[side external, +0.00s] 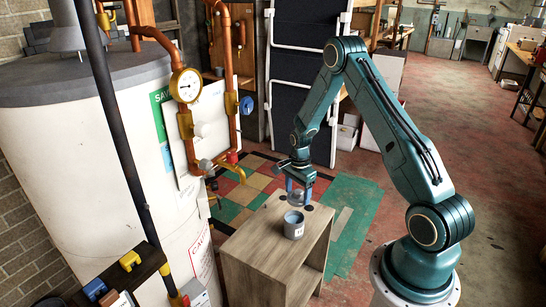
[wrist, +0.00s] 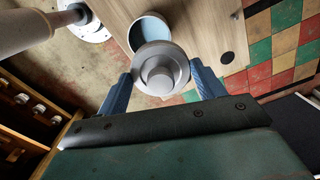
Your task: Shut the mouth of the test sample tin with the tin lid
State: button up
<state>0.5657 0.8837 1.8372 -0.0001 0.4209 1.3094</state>
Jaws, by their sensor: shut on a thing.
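The test sample tin (side external: 294,225) is a small blue-grey can with a pale label, upright on top of a wooden cabinet. Its mouth is open, and the wrist view shows the pale blue inside of the tin (wrist: 151,29). My gripper (side external: 297,192) points down above the cabinet top, its blue fingers shut on the grey tin lid (side external: 295,198). In the wrist view the round lid with its raised knob (wrist: 160,72) sits between the fingertips (wrist: 165,84). The lid is apart from the tin, above it and towards its far side in the side view. It hides part of the tin's rim in the wrist view.
The wooden cabinet (side external: 262,250) has an otherwise mostly clear top with dark round spots (wrist: 227,57). A white tank (side external: 80,170) and copper pipes with a gauge (side external: 186,85) stand left. A brass tap (side external: 232,166) juts out near the gripper. Open floor lies right.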

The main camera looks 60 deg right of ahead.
aim_at(295, 202)
jog(key=a, duration=0.1)
jog(key=a+r, duration=0.1)
jog(key=a, duration=0.1)
jog(key=shift+s+r, duration=0.2)
jog(key=shift+d+f, duration=0.1)
jog(key=shift+f, duration=0.1)
jog(key=shift+f, duration=2.6)
jog(key=shift+f, duration=1.1)
jog(key=o, duration=1.1)
jog(key=shift+o, duration=0.2)
jog(key=shift+r, duration=0.15)
jog(key=shift+r, duration=6.75)
